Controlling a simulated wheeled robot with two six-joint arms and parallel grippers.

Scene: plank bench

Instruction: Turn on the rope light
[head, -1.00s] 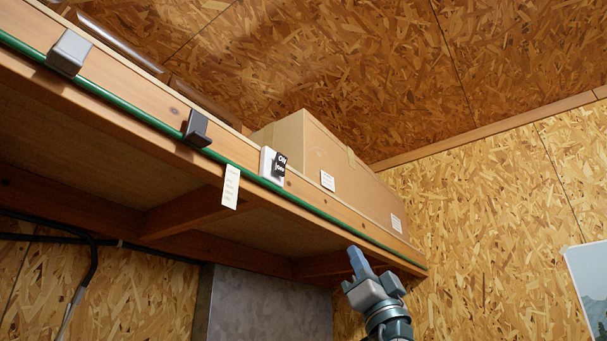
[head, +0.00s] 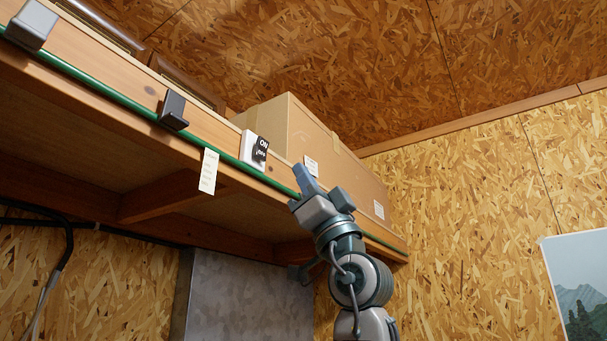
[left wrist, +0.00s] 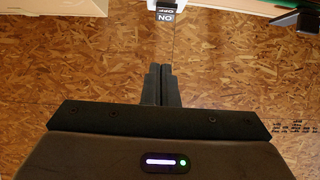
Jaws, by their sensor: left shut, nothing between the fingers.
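The green rope light (head: 120,98) runs along the front edge of the high wooden shelf and looks unlit. A white switch (head: 250,147) with a black rocker marked ON and OFF (head: 260,152) is fixed to the shelf's front board. It also shows at the top of the left wrist view (left wrist: 165,13). My left gripper (head: 302,178) is shut and empty, to the right of the switch and a little lower, apart from it. Its closed fingers (left wrist: 157,84) point toward the switch in the wrist view. My right gripper is not in view.
A dark block (head: 174,110) and a grey block (head: 32,25) sit on the front board left of the switch. A paper tag (head: 209,171) hangs below it. A cardboard box (head: 340,160) stands on the shelf. A grey metal panel (head: 235,300) is underneath.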

